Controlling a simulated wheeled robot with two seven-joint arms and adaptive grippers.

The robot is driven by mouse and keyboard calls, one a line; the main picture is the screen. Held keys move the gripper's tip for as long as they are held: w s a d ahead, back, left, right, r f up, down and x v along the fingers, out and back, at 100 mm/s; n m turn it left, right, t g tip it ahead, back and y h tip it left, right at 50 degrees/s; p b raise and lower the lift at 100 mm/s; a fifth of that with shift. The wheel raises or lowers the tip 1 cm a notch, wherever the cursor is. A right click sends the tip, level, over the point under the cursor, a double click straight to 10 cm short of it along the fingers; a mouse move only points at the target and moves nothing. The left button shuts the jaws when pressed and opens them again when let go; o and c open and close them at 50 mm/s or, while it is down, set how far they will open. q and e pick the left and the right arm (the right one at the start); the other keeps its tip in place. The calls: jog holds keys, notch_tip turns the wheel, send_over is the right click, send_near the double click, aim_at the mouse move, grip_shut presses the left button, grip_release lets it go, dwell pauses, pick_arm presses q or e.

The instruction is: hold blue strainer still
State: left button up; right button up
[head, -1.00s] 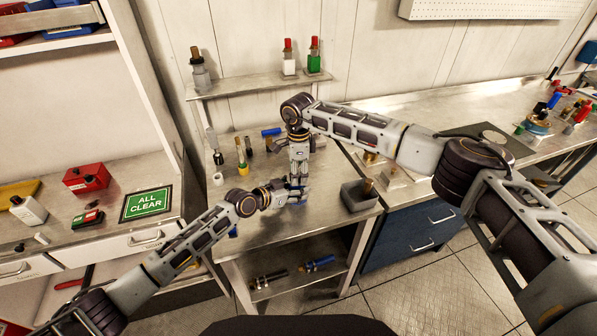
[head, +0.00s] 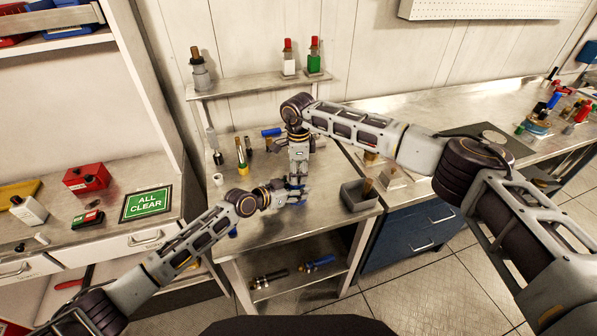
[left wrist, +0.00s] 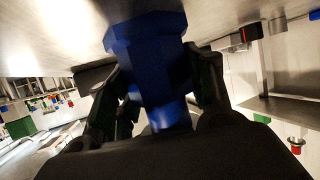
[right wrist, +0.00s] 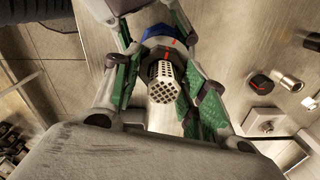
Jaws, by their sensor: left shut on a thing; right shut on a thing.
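The blue strainer (left wrist: 150,55) fills the middle of the left wrist view, with a wide faceted blue body and a narrower blue part below. My left gripper (left wrist: 160,95) is shut on it, a finger on each side. In the right wrist view a perforated metal screen (right wrist: 163,85) with a red mark sits between the fingers of my right gripper (right wrist: 165,68), which is shut on it. A blue part of the strainer (right wrist: 158,32) shows just beyond the screen. In the head view my left gripper (head: 287,198) and right gripper (head: 298,184) meet above the bench, hiding most of the strainer.
The metal bench (head: 262,222) is bare in front of the grippers. A grey open box (head: 358,197) stands to the right. Small bottles and a white cup (head: 218,179) stand to the left. A raised shelf (head: 255,88) at the back holds several bottles.

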pick_arm(q)
jog(key=shift+d, duration=0.1)
pick_arm(e)
jog(key=shift+m, duration=0.7)
jog(key=o, duration=1.4)
jog(key=shift+r, duration=0.1)
jog(key=shift+r, duration=5.9)
pick_arm(q)
jog(key=o, duration=1.4)
jog(key=shift+c, duration=0.2)
